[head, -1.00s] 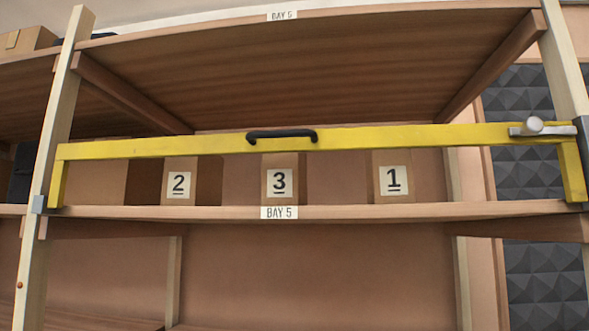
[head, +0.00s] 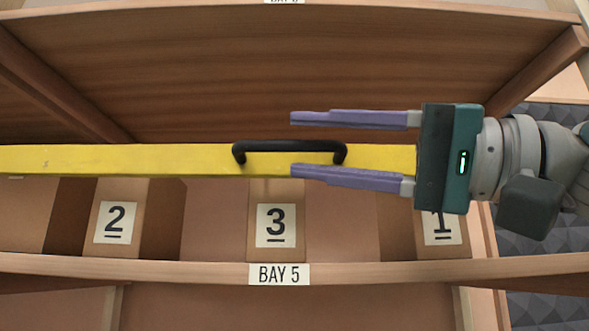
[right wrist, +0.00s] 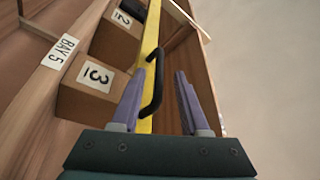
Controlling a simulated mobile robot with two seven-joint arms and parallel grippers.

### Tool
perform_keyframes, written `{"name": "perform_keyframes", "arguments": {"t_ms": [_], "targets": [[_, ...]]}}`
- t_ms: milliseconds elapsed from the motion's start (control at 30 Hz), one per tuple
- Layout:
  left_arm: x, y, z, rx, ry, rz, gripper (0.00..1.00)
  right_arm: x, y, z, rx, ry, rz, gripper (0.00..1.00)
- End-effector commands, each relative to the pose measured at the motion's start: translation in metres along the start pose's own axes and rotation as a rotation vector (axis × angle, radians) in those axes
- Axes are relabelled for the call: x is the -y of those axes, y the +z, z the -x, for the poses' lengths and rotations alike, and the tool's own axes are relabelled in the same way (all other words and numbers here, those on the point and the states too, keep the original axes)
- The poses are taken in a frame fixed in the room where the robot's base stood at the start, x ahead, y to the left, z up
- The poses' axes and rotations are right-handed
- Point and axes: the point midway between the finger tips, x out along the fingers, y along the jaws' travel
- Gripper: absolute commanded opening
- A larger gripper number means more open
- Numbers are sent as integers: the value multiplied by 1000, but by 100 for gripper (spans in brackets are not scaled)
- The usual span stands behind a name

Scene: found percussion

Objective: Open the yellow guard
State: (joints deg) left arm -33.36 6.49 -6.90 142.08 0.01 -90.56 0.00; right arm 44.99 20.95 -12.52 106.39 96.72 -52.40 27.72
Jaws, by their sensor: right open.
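The yellow guard (head: 130,160) runs across the front of the shelf bay, above the numbered boxes. Its black handle (head: 290,146) is fixed near the middle of the bar. My right gripper (head: 292,144) comes in from the right and is open. One purple finger shows above the handle and one below it, but I cannot tell whether it touches. The guard's ends are out of view. My left gripper is not seen.
Boxes labelled 2 (head: 115,222), 3 (head: 276,226) and 1 (head: 440,230) stand on the shelf behind the guard; box 1 is partly hidden by my gripper. The shelf edge (head: 420,267) carries a BAY 5 label. A wooden shelf (head: 290,75) lies above.

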Motion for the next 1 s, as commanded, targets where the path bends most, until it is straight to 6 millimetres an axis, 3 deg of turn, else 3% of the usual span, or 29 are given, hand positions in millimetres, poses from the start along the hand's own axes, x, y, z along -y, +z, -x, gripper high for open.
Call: {"name": "perform_keyframes", "arguments": {"t_ms": [200, 500, 900, 1000], "targets": [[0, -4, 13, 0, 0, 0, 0, 1, -1, -22, 0, -1, 0, 45], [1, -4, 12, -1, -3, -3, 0, -1, 0, -24, 0, 0, 1, 44], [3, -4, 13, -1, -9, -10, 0, -1, 0, -24, 0, 1, 1, 0], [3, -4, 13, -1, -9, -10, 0, -1, 0, -24, 0, 1, 1, 0]]}}
